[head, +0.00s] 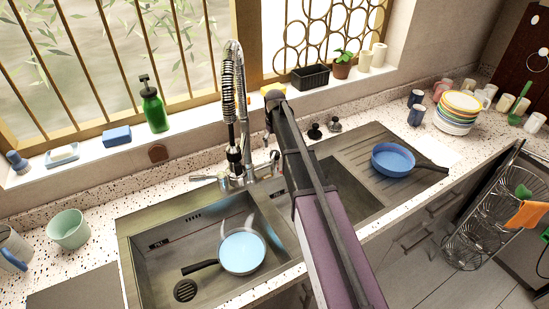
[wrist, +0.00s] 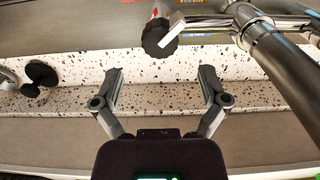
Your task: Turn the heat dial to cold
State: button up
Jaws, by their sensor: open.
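No part is clearly marked as a heat dial. In the wrist view, a dark ribbed knob (wrist: 159,38) with a pale lever beside it sits at the end of the chrome faucet (wrist: 262,40). In the head view, the faucet (head: 236,165) stands behind the sink, with a side handle (head: 275,157) near my arm. My gripper (wrist: 160,75) is open and empty, its fingers apart on either side below the knob in the picture, not visibly touching it. In the head view, my arm hides most of my gripper.
Two small knobs (head: 314,131) stand on the counter right of my arm; a dark one shows in the wrist view (wrist: 40,75). A blue pan (head: 392,158) rests on the drainboard, and another pan (head: 242,251) is in the left basin. The window sill runs behind.

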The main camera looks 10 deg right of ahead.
aim_at(275, 152)
jog(key=shift+f+b, duration=2.75)
jog(key=shift+f, duration=0.25)
jog(key=c, duration=1.1)
